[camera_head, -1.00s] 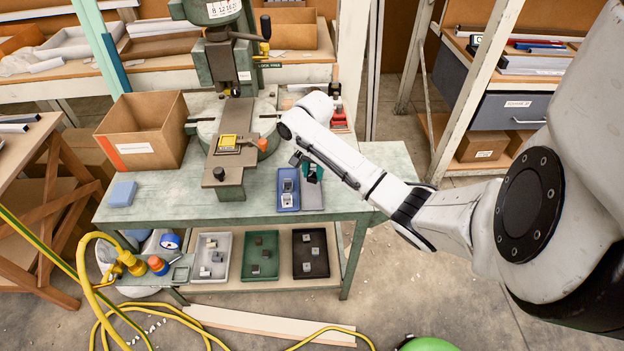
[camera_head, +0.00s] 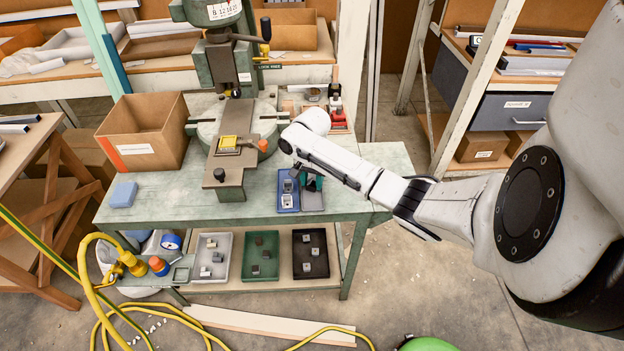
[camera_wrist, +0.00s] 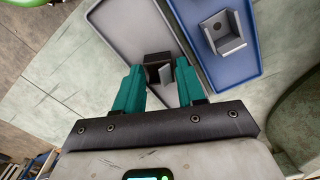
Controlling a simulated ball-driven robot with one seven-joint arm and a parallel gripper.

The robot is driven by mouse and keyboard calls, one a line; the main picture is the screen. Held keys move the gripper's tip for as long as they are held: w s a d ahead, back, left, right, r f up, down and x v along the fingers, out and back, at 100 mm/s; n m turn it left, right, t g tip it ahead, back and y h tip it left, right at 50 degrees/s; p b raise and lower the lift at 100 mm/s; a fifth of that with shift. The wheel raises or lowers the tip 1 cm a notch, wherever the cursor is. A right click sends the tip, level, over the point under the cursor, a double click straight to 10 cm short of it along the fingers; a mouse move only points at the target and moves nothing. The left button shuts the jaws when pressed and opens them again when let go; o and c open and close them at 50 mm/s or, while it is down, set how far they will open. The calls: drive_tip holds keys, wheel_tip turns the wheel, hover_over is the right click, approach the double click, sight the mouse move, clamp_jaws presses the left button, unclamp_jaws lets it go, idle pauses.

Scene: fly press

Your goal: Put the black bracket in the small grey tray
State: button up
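The black bracket (camera_wrist: 157,70) sits between the two teal fingertips of my gripper (camera_wrist: 160,78) in the wrist view. The fingers look closed on its sides. The small grey tray (camera_wrist: 125,25) lies just beyond and under the bracket in that view. In the head view my gripper (camera_head: 311,182) is over the grey tray (camera_head: 313,202), near its back end. The bracket cannot be made out there, and I cannot tell whether it touches the tray floor.
A blue tray (camera_head: 288,205) stands right beside the grey one and holds light grey brackets. Several part trays sit on the shelf below.

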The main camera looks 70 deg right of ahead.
sight(312, 183)
drive_tip(key=shift+o, duration=1.4)
wheel_tip(312, 183, up, 12)
drive_tip(key=w+a+f+n+t+y, duration=0.1)
drive_tip(key=w+a+f+n, duration=0.15)
drive_tip(key=a, duration=0.55)
drive_tip(key=w+a+f+n+t, duration=0.1)
drive_tip(key=w+a+n, duration=0.15)
drive_tip(key=a, duration=0.65)
drive_tip(key=w+a+f+n+y, duration=0.1)
drive_tip(key=w+a+f+n, duration=0.15)
drive_tip(key=a, duration=0.55)
drive_tip(key=s+a+f+n, duration=0.2)
drive_tip(key=s+a+n, duration=0.2)
drive_tip(key=s+a, duration=0.4)
drive_tip(key=s+n+g+h, duration=0.1)
drive_tip(key=s+n+h, duration=0.1)
drive_tip(key=s+n, duration=0.4)
drive_tip(key=s+f, duration=0.1)
drive_tip(key=s, duration=0.4)
drive_tip(key=shift+s+b, duration=0.35)
drive_tip(key=shift+b, duration=0.05)
